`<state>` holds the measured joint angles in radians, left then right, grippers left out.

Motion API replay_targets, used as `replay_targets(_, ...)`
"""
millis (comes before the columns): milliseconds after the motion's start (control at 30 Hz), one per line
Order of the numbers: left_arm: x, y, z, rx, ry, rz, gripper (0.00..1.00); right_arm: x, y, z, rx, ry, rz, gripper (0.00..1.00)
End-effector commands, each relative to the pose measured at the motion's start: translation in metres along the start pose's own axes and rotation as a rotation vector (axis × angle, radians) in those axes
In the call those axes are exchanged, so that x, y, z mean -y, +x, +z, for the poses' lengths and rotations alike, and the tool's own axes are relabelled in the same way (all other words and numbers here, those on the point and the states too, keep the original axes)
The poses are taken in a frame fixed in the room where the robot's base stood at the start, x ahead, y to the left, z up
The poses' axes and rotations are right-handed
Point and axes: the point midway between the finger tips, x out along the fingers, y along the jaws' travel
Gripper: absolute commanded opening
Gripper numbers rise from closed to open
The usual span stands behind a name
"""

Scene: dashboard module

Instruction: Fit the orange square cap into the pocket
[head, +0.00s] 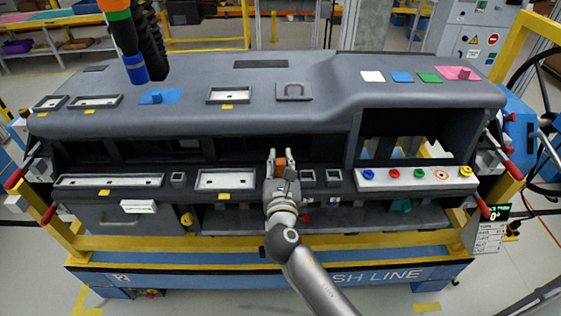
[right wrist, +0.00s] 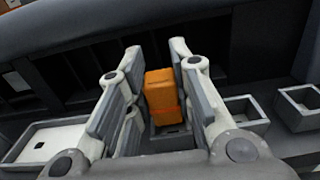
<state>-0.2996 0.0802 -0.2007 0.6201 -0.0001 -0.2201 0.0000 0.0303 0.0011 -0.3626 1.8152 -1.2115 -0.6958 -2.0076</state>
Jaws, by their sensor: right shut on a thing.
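The orange square cap (head: 281,163) is between the fingers of my right gripper (head: 282,154), which is shut on it at the lower front ledge of the dashboard. In the right wrist view the cap (right wrist: 163,95) stands upright between the two fingers (right wrist: 155,62). A grey square pocket (right wrist: 170,143) shows just below and in front of the cap; I cannot tell whether the cap's lower end is inside it. Two more small square pockets (head: 307,177) (head: 334,176) sit to the right, empty. My left gripper is not in view.
The grey dashboard (head: 200,120) has white-bottomed trays (head: 226,180) left of the gripper and a white button panel (head: 418,178) at right. Blue, green and pink patches (head: 456,73) lie on top. An orange, black and blue hanging object (head: 125,40) is at the upper left.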

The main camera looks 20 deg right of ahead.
Motion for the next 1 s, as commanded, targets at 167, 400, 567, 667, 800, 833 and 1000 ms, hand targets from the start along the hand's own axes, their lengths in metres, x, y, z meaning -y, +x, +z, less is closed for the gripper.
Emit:
replay_targets(167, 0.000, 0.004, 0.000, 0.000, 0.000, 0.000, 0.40, 0.000, 0.000, -0.006, 0.000, -0.002, 0.000, 0.09)
replay_targets(400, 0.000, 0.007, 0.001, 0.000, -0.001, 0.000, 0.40, 0.000, 0.000, -0.012, 0.000, -0.002, 0.000, 0.09)
replay_targets(567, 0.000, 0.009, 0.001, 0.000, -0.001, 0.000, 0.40, 0.000, 0.000, -0.016, -0.001, -0.001, 0.000, 0.09)
replay_targets(667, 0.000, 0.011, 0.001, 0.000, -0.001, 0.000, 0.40, 0.000, 0.000, -0.018, -0.001, -0.001, 0.001, 0.09)
replay_targets(800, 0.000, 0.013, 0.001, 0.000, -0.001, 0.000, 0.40, 0.000, 0.000, -0.022, -0.001, -0.001, 0.001, 0.09)
replay_targets(833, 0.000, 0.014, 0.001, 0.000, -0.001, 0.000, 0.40, 0.000, 0.000, -0.023, -0.001, -0.002, 0.001, 0.09)
replay_targets(1000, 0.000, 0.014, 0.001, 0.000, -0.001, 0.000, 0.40, 0.000, 0.000, -0.024, -0.001, -0.001, 0.000, 0.28)
